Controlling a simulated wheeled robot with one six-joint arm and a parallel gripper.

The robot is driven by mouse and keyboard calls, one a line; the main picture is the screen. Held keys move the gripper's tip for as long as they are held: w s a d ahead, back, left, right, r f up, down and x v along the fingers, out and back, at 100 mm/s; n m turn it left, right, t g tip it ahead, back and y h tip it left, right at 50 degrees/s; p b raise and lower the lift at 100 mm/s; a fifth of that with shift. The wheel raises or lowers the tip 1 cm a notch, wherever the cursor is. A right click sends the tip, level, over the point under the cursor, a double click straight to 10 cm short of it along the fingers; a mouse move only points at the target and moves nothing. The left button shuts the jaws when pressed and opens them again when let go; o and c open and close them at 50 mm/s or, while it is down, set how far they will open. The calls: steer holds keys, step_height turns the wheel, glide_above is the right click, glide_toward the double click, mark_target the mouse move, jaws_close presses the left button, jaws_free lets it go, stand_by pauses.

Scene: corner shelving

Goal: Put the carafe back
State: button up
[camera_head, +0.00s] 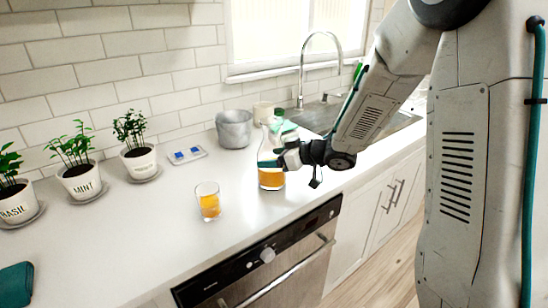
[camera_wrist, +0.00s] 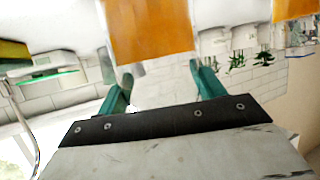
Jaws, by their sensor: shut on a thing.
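The carafe (camera_head: 271,178) is clear glass with orange liquid in its lower part. It is upright at the counter's right part, on the counter or just above it; I cannot tell which. My gripper (camera_head: 280,158) reaches it from the right and is shut on it, hiding part of its middle. In the wrist view the orange carafe (camera_wrist: 150,32) fills the top middle, beyond the teal fingertips of my gripper (camera_wrist: 161,76). A glass (camera_head: 208,203) with orange liquid stands on the counter left of the carafe; its orange part (camera_wrist: 296,8) shows at the wrist view's top right.
A grey pot (camera_head: 234,130) and a cream cup (camera_head: 262,111) stand behind the carafe, near the sink (camera_head: 330,117) and faucet (camera_head: 302,75). A small tray with blue items (camera_head: 187,154) and potted herbs (camera_head: 139,157) are left.

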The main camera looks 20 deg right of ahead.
steer(key=o, duration=1.7)
steer(key=shift+f, duration=0.1)
steer(key=shift+r, duration=0.2)
steer(key=s+d+r+m+h, duration=0.7)
steer(key=s+d+r+h, duration=0.5)
steer(key=s+d, duration=0.25)
steer(key=s+a+g+y, duration=0.1)
steer(key=s+a+g, duration=0.2)
steer(key=s, duration=0.5)
steer(key=s+a+f+g+y, duration=0.1)
steer(key=s+a+g, duration=0.2)
steer(key=s, duration=0.4)
steer(key=s+a+f+m+g+y, duration=0.1)
steer(key=s+a+g, duration=0.2)
steer(key=s+a, duration=0.2)
steer(key=shift+s+a+f, duration=0.15)
steer(key=shift+s+a, duration=0.05)
steer(key=shift+s, duration=0.7)
steer(key=shift+s+a+f, duration=0.1)
steer(key=shift+s+a, duration=0.05)
steer(key=shift+s, duration=0.75)
